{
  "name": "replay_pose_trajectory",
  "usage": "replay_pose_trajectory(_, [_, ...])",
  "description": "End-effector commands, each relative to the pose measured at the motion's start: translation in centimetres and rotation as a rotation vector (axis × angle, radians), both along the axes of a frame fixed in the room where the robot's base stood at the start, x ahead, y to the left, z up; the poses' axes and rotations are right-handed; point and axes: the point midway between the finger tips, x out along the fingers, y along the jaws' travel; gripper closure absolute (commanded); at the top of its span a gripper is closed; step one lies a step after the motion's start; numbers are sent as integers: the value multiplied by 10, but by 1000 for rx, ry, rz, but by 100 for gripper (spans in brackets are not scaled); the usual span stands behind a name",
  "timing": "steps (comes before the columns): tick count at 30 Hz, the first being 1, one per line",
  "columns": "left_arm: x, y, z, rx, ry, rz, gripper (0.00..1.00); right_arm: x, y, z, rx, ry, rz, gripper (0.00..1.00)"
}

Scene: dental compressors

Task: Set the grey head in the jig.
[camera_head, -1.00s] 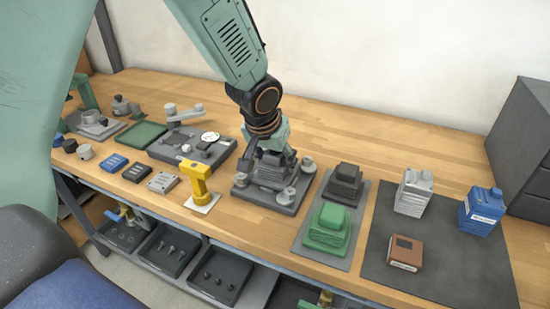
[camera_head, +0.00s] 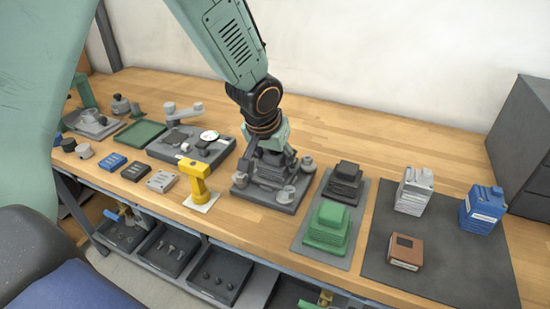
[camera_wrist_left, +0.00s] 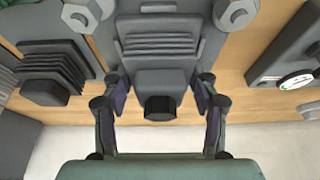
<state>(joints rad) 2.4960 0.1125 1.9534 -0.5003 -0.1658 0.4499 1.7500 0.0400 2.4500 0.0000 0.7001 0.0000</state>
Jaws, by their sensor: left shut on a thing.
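The grey head (camera_head: 268,168), a finned block, is in my left gripper (camera_head: 275,155), which points down over the jig (camera_head: 270,195). The jig is a dark grey plate with round clamp posts around the head. In the left wrist view the fingers (camera_wrist_left: 160,92) close on both sides of the grey head (camera_wrist_left: 162,45), and the jig's posts show at the top edge. The head's underside is hidden, so I cannot tell whether it rests fully on the jig. My right gripper is not in view.
Right of the jig, a dark finned head (camera_head: 343,183) and a green one (camera_head: 328,226) stand on a grey mat (camera_head: 303,238). A yellow tool (camera_head: 200,182) stands close on the left. The bench behind is clear.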

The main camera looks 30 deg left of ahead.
Motion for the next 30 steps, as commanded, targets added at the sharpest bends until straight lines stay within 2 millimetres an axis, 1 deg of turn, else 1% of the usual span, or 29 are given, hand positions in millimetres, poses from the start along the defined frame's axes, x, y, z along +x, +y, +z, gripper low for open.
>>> replay_pose_trajectory(3, [1,0,1,0,-4,0,98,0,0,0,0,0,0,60])
replay_pose_trajectory(4, [1,0,1,0,-4,0,38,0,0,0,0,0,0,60])
replay_pose_trajectory(12, [0,0,1,0,-2,0,15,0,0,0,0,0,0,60])
replay_pose_trajectory(20, [0,0,0,0,-1,0,14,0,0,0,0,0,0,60])
replay_pose_trajectory(25, [-1,0,-1,0,2,0,0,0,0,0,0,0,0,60])
replay_pose_trajectory(30, [0,0,0,0,1,0,0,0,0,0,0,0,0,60])
